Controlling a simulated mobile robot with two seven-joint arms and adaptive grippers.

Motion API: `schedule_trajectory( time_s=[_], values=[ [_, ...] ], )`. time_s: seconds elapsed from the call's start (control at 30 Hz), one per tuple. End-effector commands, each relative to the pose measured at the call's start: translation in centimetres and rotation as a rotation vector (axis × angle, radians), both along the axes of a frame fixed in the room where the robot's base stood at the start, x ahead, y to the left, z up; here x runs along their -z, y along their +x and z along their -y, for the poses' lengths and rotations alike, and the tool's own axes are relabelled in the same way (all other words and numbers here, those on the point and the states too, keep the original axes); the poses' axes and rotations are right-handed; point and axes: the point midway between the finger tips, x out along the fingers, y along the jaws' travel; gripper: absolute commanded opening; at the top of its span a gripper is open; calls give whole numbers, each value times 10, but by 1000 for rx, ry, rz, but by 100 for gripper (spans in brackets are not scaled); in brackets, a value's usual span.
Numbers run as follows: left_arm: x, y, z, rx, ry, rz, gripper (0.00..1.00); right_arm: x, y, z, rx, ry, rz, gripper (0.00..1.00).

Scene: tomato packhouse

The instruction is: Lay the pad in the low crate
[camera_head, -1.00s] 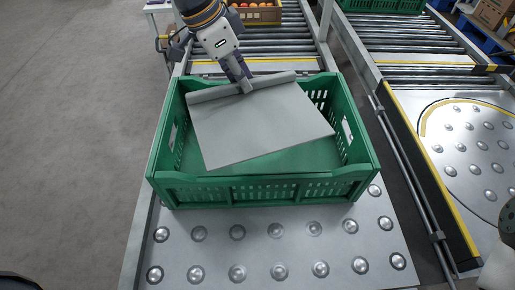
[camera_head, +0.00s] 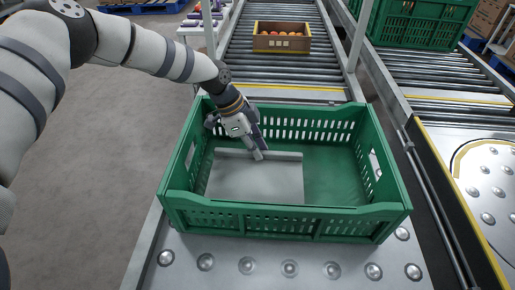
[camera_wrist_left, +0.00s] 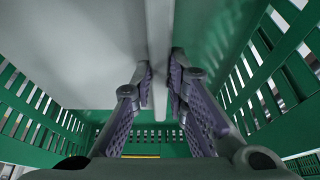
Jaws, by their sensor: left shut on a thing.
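The low crate (camera_head: 290,224) is green with slotted walls and stands on the ball-topped steel table. The grey pad (camera_head: 255,183) is inside the crate, toward its left part, with a raised rib along its far edge. My left gripper (camera_head: 258,152) reaches down into the crate and is shut on the rib of the pad. In the left wrist view, the fingers (camera_wrist_left: 161,88) grip the rib from both sides, with the pad's grey face (camera_wrist_left: 115,45) beside it. I cannot tell whether the pad touches the crate floor. My right gripper is out of view.
A roller conveyor (camera_head: 270,70) runs behind the crate and carries a brown crate (camera_head: 282,43) of tomatoes. Another green crate (camera_head: 425,35) stands on the conveyor at the right. The right part of the low crate's floor (camera_head: 335,175) is bare.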

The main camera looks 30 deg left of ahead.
Motion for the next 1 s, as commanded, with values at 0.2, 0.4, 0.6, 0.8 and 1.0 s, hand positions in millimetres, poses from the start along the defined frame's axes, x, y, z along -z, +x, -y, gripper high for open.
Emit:
schedule_trajectory(
  time_s=[0.2,0.4,0.6,0.8,1.0],
  values=[
    [0,1,0,0,0,2,0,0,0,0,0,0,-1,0],
    [6,1,0,-1,-1,1,0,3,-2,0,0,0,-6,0],
    [10,1,0,-1,0,2,0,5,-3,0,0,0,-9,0],
    [9,1,0,-1,0,2,34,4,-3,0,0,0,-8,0],
    [8,1,0,-1,0,2,34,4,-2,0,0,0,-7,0]
  ],
)
